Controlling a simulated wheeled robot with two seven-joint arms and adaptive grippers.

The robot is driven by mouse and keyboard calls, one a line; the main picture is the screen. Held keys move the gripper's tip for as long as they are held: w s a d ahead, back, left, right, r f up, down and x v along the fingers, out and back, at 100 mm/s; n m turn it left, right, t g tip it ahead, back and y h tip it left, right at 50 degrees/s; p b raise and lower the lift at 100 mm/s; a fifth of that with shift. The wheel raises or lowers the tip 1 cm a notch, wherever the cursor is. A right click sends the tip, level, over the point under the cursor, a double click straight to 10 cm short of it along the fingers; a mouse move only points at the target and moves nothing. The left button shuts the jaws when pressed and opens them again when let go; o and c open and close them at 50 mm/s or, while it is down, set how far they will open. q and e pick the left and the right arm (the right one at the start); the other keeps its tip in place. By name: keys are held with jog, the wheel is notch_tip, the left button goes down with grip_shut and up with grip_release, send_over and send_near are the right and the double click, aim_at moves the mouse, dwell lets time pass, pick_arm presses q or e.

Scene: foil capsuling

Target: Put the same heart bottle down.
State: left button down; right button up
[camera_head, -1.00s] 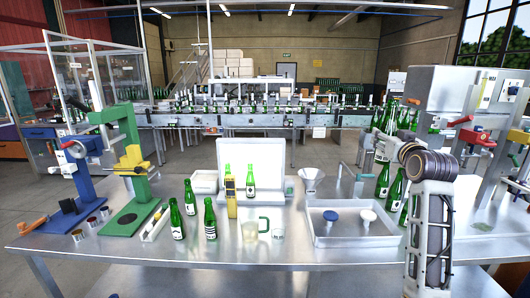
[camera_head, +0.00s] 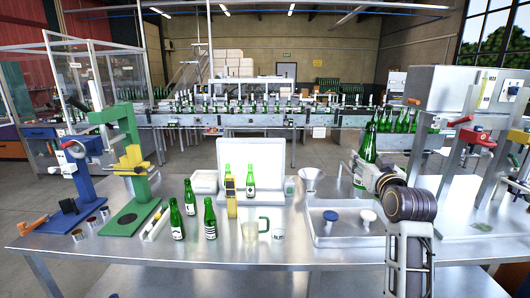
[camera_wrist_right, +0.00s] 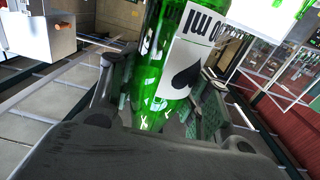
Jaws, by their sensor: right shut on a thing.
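The held green bottle (camera_head: 367,146) shows in the head view at the right of the table, just behind the white tray. My right gripper (camera_head: 378,174) is shut around it. In the right wrist view the bottle (camera_wrist_right: 165,60) lies between the fingers of my gripper (camera_wrist_right: 155,105). Its white label shows a black heart-like mark and "ml" lettering, both upside down in that picture. The bottle looks near upright in the head view. My wrist hides part of it, and I cannot tell whether its base touches the table. My left gripper is out of view.
Green bottles (camera_head: 210,220) stand left of centre beside a yellow device (camera_head: 231,196). A mug (camera_head: 250,231) is near the front. The white tray (camera_head: 345,241) holds blue and white knobbed items. A funnel (camera_head: 311,180) and machines flank the tabletop (camera_head: 300,252).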

jog(key=s+a+f, duration=0.2)
jog(key=s+f, duration=0.3)
jog(key=f, duration=0.8)
jog(key=s+a+f, duration=0.3)
jog(key=s+f, duration=0.3)
jog(key=f, duration=0.8)
jog(key=s+a+f+y, duration=0.1)
jog(key=s+a+f, duration=0.2)
jog(key=f, duration=1)
jog(key=s, duration=0.3)
jog(key=shift+f+n, duration=0.15)
jog(key=shift+n, duration=0.15)
jog(key=shift+w, duration=0.1)
